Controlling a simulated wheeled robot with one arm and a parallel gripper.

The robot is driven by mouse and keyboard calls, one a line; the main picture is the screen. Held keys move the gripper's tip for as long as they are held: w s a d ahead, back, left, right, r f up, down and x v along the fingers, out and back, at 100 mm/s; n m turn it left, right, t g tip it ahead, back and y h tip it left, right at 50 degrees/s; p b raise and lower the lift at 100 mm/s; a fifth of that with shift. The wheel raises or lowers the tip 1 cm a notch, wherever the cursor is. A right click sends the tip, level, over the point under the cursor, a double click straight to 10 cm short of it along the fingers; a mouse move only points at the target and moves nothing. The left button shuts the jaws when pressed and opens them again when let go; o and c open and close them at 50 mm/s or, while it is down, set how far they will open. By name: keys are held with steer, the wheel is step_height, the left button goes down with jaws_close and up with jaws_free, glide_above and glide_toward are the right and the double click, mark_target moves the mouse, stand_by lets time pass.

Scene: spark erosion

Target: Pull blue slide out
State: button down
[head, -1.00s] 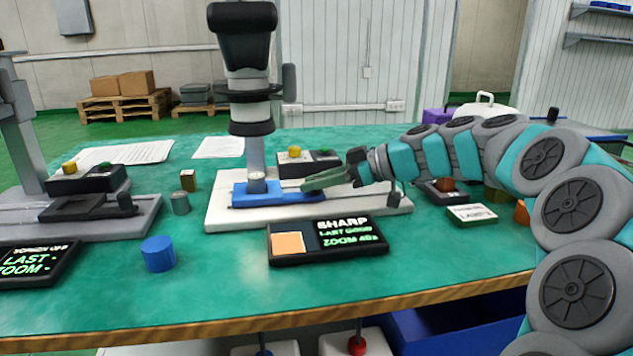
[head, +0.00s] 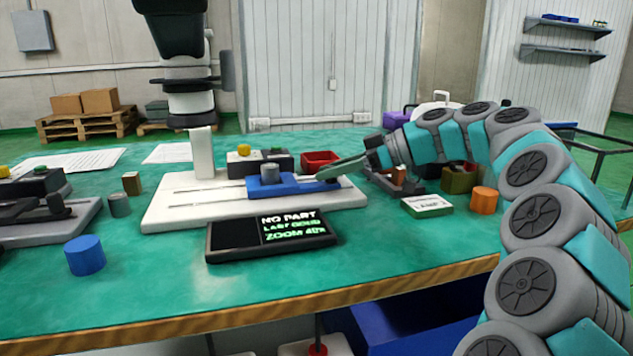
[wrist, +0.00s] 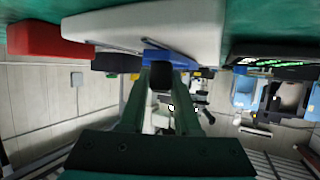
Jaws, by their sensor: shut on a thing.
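The blue slide (head: 290,186) sits on the white base (head: 170,213) of the microscope, at the right part of its rails, with a grey cylinder (head: 270,173) standing on it. My gripper (head: 335,174) is shut on the dark handle at the slide's right end. In the wrist view my gripper (wrist: 160,88) has its two green fingers on either side of the black handle (wrist: 161,76), with the blue slide (wrist: 168,58) just beyond. The microscope head (head: 188,85) stands over the base, left of the slide. A display (head: 270,236) in front reads "NO PART".
A red bin (head: 320,160) stands behind the slide's right end. A labelled green box (head: 427,206), an orange cylinder (head: 484,200) and an olive box (head: 458,180) lie to the right. A blue cylinder (head: 85,255) stands front left. The front of the table is clear.

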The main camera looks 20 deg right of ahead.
steer(key=shift+d, duration=0.7)
steer(key=c, duration=0.6)
jaws_free()
steer(key=shift+v, duration=3.85)
